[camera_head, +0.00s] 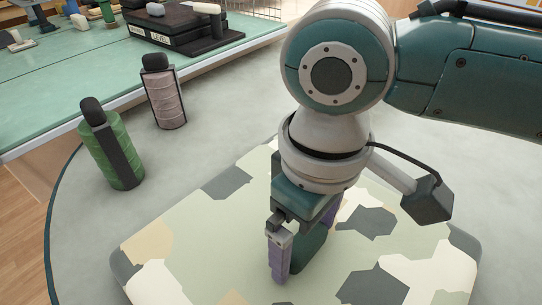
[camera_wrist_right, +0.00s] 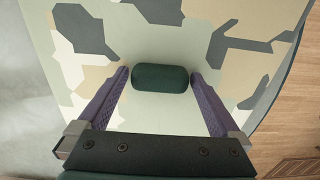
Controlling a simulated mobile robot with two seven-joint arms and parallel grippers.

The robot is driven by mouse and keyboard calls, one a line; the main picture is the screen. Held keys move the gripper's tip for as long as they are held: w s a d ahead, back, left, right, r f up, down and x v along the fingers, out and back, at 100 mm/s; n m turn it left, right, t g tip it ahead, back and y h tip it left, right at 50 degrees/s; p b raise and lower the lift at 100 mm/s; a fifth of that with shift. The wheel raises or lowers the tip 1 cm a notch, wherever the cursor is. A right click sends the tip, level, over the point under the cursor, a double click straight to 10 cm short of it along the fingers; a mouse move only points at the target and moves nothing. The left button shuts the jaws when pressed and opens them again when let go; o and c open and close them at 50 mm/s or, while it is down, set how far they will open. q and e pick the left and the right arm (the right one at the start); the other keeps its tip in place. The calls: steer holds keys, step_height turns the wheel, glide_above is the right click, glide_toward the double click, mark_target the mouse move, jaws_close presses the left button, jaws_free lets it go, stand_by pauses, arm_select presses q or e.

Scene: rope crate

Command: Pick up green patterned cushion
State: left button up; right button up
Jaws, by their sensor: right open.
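The green patterned cushion (camera_head: 190,235) is a wide, flat, rounded pad with pale green, tan, cream and dark grey patches. It lies on the grey round surface in the lower middle of the head view and fills much of the right wrist view (camera_wrist_right: 120,40). A dark green rounded block (camera_wrist_right: 160,78), like a grip, is on its top; it shows partly in the head view (camera_head: 312,250). My right gripper (camera_head: 303,250) points down over the cushion. Its purple fingers are open, one on each side of the block, with small gaps. My left gripper is out of view.
A green bottle (camera_head: 112,158) and a pink bottle (camera_head: 164,98), both dark-capped, stand upright on the grey surface (camera_head: 215,135) left of the cushion. A green-topped table (camera_head: 70,100) with a black device (camera_head: 185,32) and small items is behind. Wooden floor shows at the left.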

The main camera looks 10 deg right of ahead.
steer(key=shift+f, duration=0.15)
steer(key=c, duration=1.3)
steer(key=shift+c, duration=0.8)
